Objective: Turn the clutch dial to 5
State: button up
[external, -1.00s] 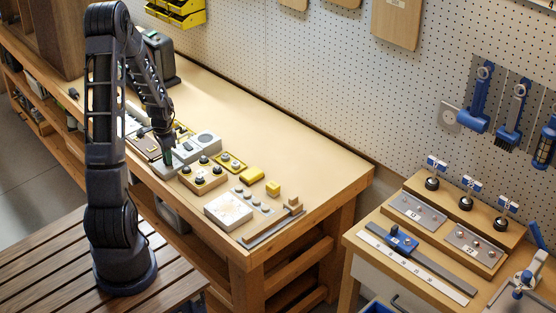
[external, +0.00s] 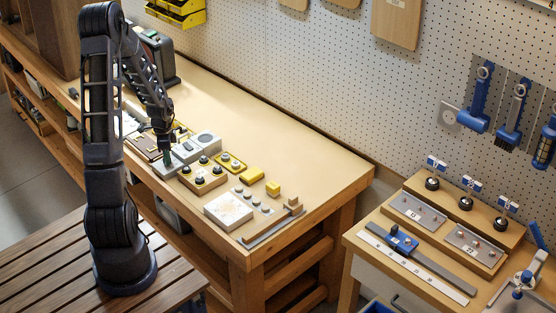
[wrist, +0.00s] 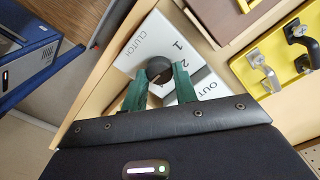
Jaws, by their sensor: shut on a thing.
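The clutch dial (wrist: 158,67) is a dark round knob on a pale panel (wrist: 146,38) in the wrist view. The fingers and the dial's own body hide part of the panel, and I see no 5 and cannot read a pointer. In the external view my gripper (external: 167,155) is low over the bench's near edge, where the dial is hidden.
Beside the panel is a box with dark knobs (external: 203,178). A yellow plate with levers (wrist: 275,65) lies to the right in the wrist view. A grey and white unit (external: 205,142) stands behind. The bench top (external: 270,140) towards the wall is clear.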

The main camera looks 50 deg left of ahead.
jog(key=o, duration=1)
jog(key=shift+c, duration=0.2)
notch_tip(320, 180, up, 11)
jog(key=shift+d, duration=0.1)
jog(key=s+d+r+n+t+y, duration=0.2)
jog(key=d+r+n, duration=0.1)
jog(key=d+r, duration=1.45)
jog(key=s+d+r+n+t+h, duration=0.1)
jog(key=s+d+r+n, duration=0.1)
jog(key=s+d, duration=0.5)
jog(key=s+d+r+n+t+h, duration=0.1)
jog(key=s+d+r, duration=0.3)
jog(key=s+d, duration=0.3)
jog(key=d, duration=0.3)
jog(key=shift+s+r+n+t, duration=0.25)
jog(key=shift+r+n+t, duration=0.05)
jog(key=shift+r+n, duration=0.1)
